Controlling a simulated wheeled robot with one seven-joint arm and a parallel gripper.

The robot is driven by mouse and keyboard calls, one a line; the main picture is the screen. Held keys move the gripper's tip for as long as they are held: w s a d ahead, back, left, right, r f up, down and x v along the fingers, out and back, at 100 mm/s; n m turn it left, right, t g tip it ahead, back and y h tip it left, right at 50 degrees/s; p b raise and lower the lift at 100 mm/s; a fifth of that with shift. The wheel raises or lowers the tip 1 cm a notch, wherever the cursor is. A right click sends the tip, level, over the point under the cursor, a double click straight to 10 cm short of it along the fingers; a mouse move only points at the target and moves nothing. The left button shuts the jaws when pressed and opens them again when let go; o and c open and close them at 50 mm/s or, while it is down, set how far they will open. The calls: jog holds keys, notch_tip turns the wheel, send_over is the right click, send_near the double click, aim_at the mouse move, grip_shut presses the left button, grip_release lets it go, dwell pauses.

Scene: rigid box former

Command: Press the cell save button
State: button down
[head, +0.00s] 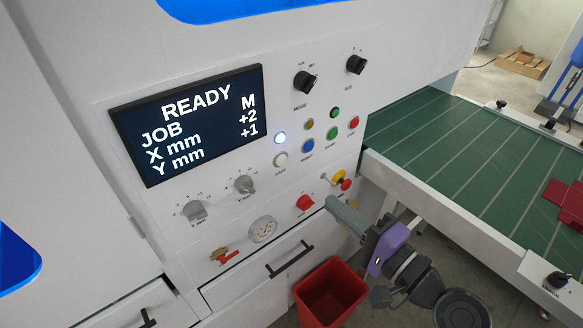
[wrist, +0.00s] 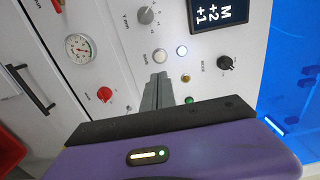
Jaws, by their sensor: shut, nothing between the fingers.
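The control panel of a white machine carries a row of push buttons: white (head: 281,159), blue (head: 308,145), green (head: 333,134) and red (head: 354,122). My gripper (head: 330,203) is shut and empty, low and in front of the panel, below the button row. In the wrist view the shut fingertips (wrist: 158,77) appear just below the white button (wrist: 160,56); any gap in depth is unclear. The blue button is not visible there, possibly behind the fingers.
A lit white lamp (head: 281,138) is above the white button. The screen (head: 190,124) reads READY, JOB M, X +2, Y +1. Knobs, a gauge (head: 262,229) and a red knob (head: 305,202) surround the buttons. A green-topped table (head: 440,140) is right; a red bin (head: 330,290) stands below.

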aim_at(283, 161)
jog(key=p+x, duration=0.3)
jog(key=x, duration=0.9)
jog(key=shift+w+a+r, duration=0.1)
jog(key=shift+w+a, duration=0.15)
jog(key=shift+w, duration=0.05)
jog(key=shift+w+a, duration=0.3)
jog(key=shift+w, duration=0.2)
